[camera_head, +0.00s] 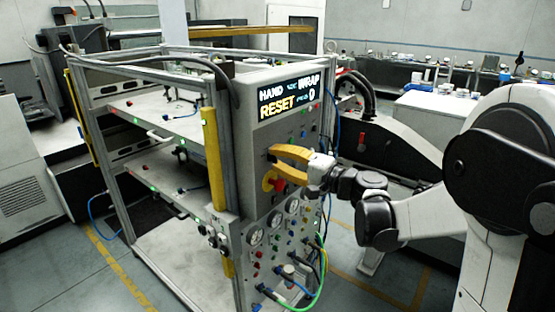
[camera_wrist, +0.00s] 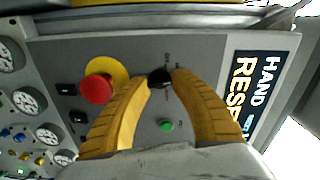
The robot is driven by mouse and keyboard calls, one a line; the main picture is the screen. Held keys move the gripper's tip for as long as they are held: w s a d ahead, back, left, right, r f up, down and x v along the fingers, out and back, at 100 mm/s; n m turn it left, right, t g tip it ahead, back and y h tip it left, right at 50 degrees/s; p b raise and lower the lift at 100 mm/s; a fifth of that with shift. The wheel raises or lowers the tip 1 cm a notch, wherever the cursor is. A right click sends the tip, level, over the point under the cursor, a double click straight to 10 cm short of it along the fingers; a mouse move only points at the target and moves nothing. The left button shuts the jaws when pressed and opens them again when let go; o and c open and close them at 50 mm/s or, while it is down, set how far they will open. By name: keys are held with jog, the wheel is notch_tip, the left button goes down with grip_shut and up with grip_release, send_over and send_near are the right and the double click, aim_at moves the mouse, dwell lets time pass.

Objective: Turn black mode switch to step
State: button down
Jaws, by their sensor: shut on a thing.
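The black mode switch (camera_wrist: 158,78) sits on the grey control panel, and in the wrist view it shows between the tips of my yellow gripper fingers (camera_wrist: 162,82). The fingers are shut on it, one on each side. Small marks around the switch are too small to read. In the head view my gripper (camera_head: 272,157) reaches the panel from the right, below the display. The switch is hidden there by the fingers.
A red emergency button on a yellow plate (camera_wrist: 98,88) is close beside the left finger. A green button (camera_wrist: 166,126) lies between the fingers. The lit display (camera_head: 288,97) is above. Gauges (camera_head: 275,220) and hoses (camera_head: 318,280) are lower on the panel.

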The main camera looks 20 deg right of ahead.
jog(key=m, duration=0.6)
jog(key=shift+m, duration=0.3)
dwell(0.4)
jog(key=c, duration=1)
grip_release()
jog(key=shift+c, duration=0.2)
jog(key=v, duration=1.2)
